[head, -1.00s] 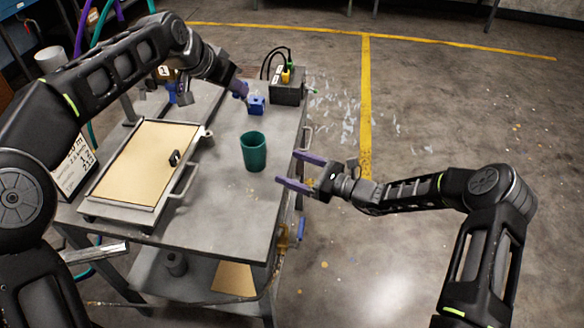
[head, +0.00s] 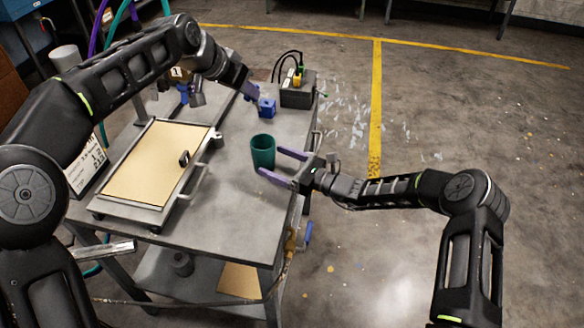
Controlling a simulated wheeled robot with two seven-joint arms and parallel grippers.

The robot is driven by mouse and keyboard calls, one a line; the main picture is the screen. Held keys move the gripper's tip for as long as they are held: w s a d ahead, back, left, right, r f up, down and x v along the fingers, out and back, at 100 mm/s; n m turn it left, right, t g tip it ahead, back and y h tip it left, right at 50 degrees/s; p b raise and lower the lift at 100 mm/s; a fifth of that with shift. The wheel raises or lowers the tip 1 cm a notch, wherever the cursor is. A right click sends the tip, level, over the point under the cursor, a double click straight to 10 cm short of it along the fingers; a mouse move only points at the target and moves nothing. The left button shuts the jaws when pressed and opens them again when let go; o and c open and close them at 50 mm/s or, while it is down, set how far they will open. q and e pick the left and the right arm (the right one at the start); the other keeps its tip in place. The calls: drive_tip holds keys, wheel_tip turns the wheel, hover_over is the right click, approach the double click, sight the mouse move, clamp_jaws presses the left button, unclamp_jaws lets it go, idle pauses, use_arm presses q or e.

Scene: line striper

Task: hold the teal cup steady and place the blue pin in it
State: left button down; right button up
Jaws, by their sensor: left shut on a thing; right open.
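The teal cup (head: 263,154) stands upright on the grey cart top, near its right edge. My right gripper (head: 268,161) is open, its two purple fingers pointing left with their tips at the cup's right side. I cannot tell whether they touch it. My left gripper (head: 253,97) is shut at the small blue block (head: 267,108) behind the cup. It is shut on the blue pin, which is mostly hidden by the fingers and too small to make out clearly.
A framed tan panel with a handle (head: 150,165) covers the left of the cart top (head: 225,205). A dark box with cables (head: 298,92) stands at the back right corner. The cart top in front of the cup is clear.

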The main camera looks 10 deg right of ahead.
sight(273, 161)
drive_tip(key=shift+x, duration=2.2)
drive_tip(key=c, duration=1.4)
drive_tip(key=shift+c, duration=0.2)
use_arm(q)
drive_tip(key=shift+f, duration=0.15)
wheel_tip(273, 161, down, 13)
drive_tip(key=c, duration=1.3)
unclamp_jaws()
drive_tip(key=shift+c, duration=0.2)
